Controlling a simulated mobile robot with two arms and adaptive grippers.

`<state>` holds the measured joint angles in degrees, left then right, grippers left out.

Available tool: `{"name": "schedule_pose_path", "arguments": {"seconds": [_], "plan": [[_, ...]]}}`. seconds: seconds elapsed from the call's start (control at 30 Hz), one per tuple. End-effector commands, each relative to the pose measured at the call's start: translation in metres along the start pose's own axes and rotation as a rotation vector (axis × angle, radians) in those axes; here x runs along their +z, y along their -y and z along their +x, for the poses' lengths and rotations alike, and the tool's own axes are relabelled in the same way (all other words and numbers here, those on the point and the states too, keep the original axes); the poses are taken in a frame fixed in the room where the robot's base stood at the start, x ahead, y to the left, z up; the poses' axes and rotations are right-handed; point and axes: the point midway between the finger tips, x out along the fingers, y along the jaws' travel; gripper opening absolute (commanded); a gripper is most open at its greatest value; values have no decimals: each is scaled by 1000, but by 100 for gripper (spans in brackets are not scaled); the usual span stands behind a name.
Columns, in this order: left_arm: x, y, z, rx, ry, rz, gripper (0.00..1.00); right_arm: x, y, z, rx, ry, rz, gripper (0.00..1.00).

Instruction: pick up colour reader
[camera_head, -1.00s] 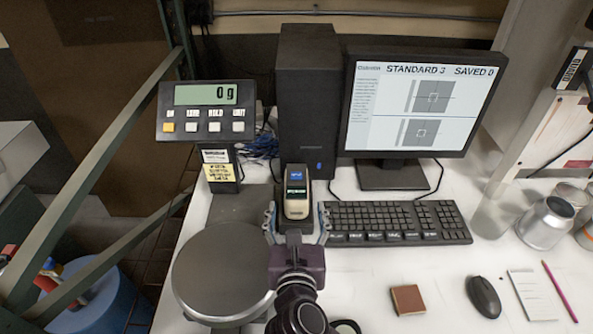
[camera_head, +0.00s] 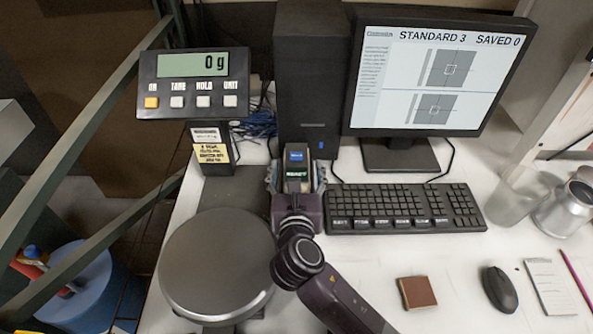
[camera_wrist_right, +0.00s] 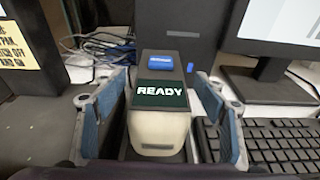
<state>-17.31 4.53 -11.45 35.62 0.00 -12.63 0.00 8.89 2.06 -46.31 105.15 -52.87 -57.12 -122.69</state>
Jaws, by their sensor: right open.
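The colour reader (camera_head: 297,170) stands in front of the black computer tower, left of the keyboard. In the right wrist view the colour reader (camera_wrist_right: 160,122) has a pale body, a dark screen reading READY and a blue button on top. My right gripper (camera_head: 296,180) is open, with one finger on each side of the reader. In the wrist view the blue-padded fingers of the right gripper (camera_wrist_right: 160,110) stand apart from the reader's sides. The reader's lower part is hidden behind my gripper in the head view. My left gripper is not in view.
The scale's round plate (camera_head: 216,265) is close on the left, with its display (camera_head: 193,82) behind. The keyboard (camera_head: 404,207) is close on the right. The computer tower (camera_head: 306,75) and monitor (camera_head: 437,70) stand behind. A brown block (camera_head: 417,292) and mouse (camera_head: 499,289) lie in front right.

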Motion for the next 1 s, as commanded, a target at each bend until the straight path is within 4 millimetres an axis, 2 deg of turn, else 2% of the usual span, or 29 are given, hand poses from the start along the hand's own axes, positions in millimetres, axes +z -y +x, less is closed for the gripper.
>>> {"name": "schedule_pose_path", "arguments": {"seconds": [0.13,0.37,0.9,1.0], "plan": [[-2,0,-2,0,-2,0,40,0,0,13,-1,0,1,65],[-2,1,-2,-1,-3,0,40,0,0,15,0,0,2,65],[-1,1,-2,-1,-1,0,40,0,0,14,0,-1,1,8],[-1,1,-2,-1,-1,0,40,0,0,14,0,-1,1,0]]}}
